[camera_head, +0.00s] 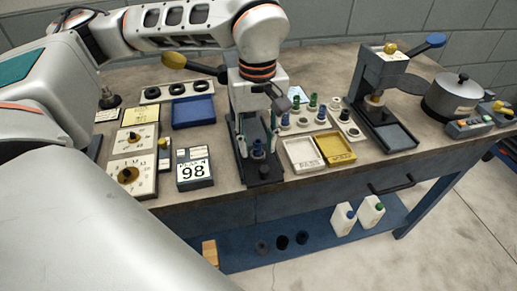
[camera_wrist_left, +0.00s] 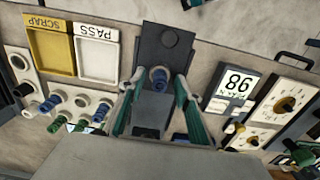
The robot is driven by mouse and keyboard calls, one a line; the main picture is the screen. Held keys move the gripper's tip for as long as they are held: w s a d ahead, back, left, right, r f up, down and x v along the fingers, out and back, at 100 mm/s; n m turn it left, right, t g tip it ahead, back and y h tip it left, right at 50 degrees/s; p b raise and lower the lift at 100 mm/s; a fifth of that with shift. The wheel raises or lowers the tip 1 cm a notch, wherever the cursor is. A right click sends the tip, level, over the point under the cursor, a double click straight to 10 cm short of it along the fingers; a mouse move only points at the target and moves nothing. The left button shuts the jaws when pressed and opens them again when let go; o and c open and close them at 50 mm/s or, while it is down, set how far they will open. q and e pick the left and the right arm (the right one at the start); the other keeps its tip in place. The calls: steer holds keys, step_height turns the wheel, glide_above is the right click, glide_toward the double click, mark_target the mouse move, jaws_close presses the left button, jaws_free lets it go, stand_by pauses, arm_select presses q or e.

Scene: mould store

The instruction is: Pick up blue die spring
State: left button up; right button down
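A blue die spring (camera_head: 257,146) stands on a dark fixture (camera_head: 263,172) at the middle of the bench. The blue spring also shows in the left wrist view (camera_wrist_left: 159,76), end-on. My left gripper (camera_head: 258,137) points down over this fixture, its teal fingers spread apart on either side of the spring. The left wrist view shows a gap between each finger and the spring, so the gripper is open. More blue springs (camera_wrist_left: 47,104) stand among green ones (camera_wrist_left: 102,111) on a pale rack (camera_head: 301,129) to the right in the head view. My right gripper is not in view.
A white PASS tray (camera_head: 289,166) and a yellow SCRAP tray (camera_head: 351,157) lie right of the fixture. A press (camera_head: 375,80) and a metal pot (camera_head: 452,97) are farther right.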

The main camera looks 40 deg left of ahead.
mark_target(258, 141)
arm_select(q)
steer(key=shift+c, duration=0.3)
steer(key=shift+f, duration=0.1)
jaws_close()
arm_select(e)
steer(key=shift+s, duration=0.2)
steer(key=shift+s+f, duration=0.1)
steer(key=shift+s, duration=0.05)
